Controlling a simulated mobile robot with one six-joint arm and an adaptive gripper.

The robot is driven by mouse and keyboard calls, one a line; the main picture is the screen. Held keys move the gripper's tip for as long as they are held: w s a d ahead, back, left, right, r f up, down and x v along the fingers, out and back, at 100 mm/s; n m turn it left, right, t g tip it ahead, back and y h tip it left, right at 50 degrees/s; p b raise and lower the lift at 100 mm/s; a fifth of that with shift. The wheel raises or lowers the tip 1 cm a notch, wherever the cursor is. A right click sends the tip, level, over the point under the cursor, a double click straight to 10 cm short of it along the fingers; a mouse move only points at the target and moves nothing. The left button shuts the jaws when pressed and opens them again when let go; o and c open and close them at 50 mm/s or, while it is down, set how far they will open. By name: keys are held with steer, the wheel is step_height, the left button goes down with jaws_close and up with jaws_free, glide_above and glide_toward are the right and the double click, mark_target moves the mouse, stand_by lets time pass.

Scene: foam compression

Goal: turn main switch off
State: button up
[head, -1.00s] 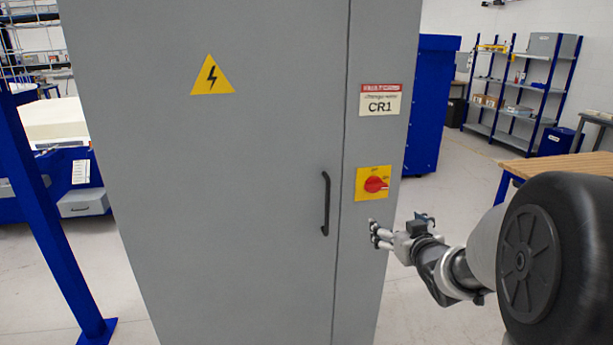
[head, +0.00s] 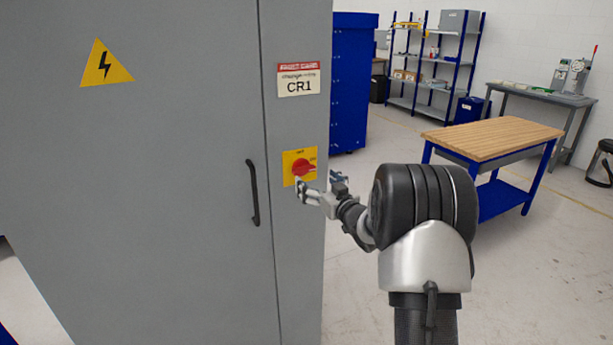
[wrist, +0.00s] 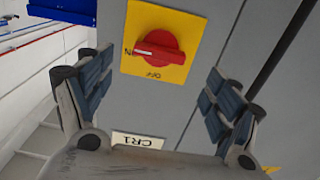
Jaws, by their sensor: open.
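The main switch is a red rotary knob (head: 302,168) on a yellow plate (head: 288,164), on the narrow right front strip of a grey cabinet (head: 180,200). In the wrist view the scene appears upside down, and the red knob (wrist: 165,57) shows its white pointer mark lying sideways toward the ON lettering. The OFF lettering sits on the yellow plate (wrist: 188,24) on the side toward the CR1 label. My gripper (head: 318,184) is open and empty, close to the lower right of the switch. In the wrist view my gripper (wrist: 160,63) has its fingers either side of the knob, apparently not touching it.
A black door handle (head: 253,192) stands left of the switch. A CR1 label (head: 299,80) is above it, and a yellow warning triangle (head: 105,65) is on the door. A wood-topped workbench (head: 490,138) stands behind to the right, with open floor between.

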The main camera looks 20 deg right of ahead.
mark_target(306, 171)
steer(key=w+b, duration=0.1)
steer(key=w, duration=0.6)
steer(key=shift+a, duration=0.15)
steer(key=shift+c, duration=0.3)
steer(key=c, duration=1)
